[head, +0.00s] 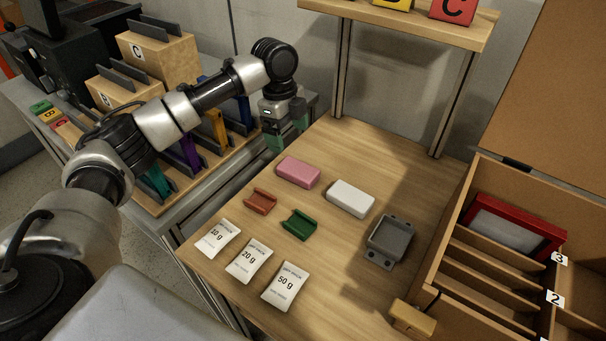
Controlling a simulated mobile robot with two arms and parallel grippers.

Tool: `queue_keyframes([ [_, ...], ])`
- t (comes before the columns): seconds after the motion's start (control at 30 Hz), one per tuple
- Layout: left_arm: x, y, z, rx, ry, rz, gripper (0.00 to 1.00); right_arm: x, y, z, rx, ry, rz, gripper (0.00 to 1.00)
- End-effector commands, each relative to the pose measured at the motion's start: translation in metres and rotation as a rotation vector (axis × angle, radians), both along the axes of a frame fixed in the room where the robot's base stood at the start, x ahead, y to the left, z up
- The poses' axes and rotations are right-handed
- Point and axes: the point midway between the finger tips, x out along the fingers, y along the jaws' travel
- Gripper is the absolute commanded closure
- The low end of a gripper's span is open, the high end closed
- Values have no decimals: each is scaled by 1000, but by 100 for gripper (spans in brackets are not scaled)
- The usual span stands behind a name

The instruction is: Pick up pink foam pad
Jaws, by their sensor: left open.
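The pink foam pad (298,172) lies flat on the wooden table (335,275), near its back left edge. A white foam pad (350,199) lies just to its right. My left gripper (287,139) is open and empty, above the table's far left edge, a little behind and left of the pink pad and apart from it. Its fingers point down. My right gripper is not in view.
A red holder (260,201), a green holder (299,224) and a grey box (389,242) lie nearby. Paper packets (249,260) lie in front. A compartment crate (480,255) stands at right. A shelf (400,22) rises behind.

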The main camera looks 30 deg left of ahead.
Motion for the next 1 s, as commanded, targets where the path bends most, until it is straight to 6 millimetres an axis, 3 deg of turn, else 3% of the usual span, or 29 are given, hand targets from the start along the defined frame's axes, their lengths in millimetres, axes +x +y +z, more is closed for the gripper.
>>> queue_keyframes([
  [0.03,0,0,-8,0,0,0,12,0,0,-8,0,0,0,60],
  [0.4,-1,-7,-55,0,1,1,12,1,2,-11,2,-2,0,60],
  [0.57,0,-10,-65,1,1,0,12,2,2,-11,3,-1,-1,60],
  [0.83,2,-20,-103,1,2,0,12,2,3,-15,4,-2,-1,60],
  [1.0,2,-21,-112,1,-1,0,12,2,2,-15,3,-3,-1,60],
])
